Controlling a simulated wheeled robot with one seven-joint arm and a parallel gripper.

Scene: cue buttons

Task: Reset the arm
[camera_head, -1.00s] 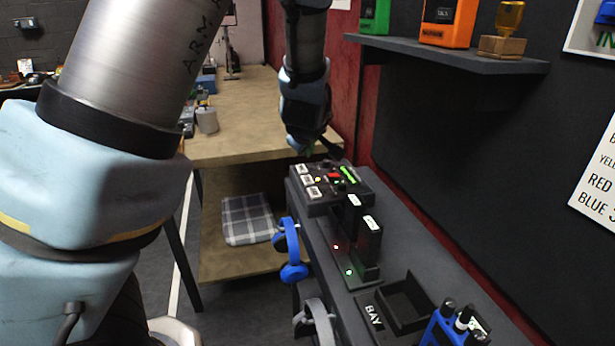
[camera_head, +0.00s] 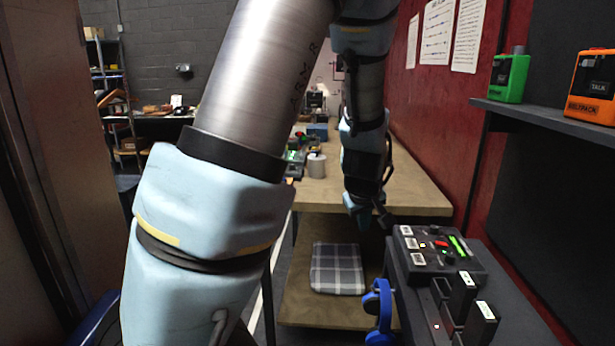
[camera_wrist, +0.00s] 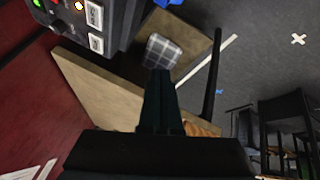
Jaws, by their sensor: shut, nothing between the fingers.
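My gripper (camera_head: 366,218) points down at the front of the wooden table, just left of the black button console (camera_head: 438,250). It is shut with nothing held, and it is apart from the console. In the wrist view my gripper's fingers (camera_wrist: 160,88) are together over the wooden table top. The console carries white labelled buttons at its left, a red button in the middle and a green lit bar. A corner of it also shows in the wrist view (camera_wrist: 112,22).
A plaid cloth (camera_head: 338,268) lies on the table's lower shelf. Blue headphones (camera_head: 379,312) hang at the dark bench's left edge. Upright black units (camera_head: 462,295) stand in front of the console. A wall shelf (camera_head: 545,122) holds green and orange devices. Open floor lies left of the table.

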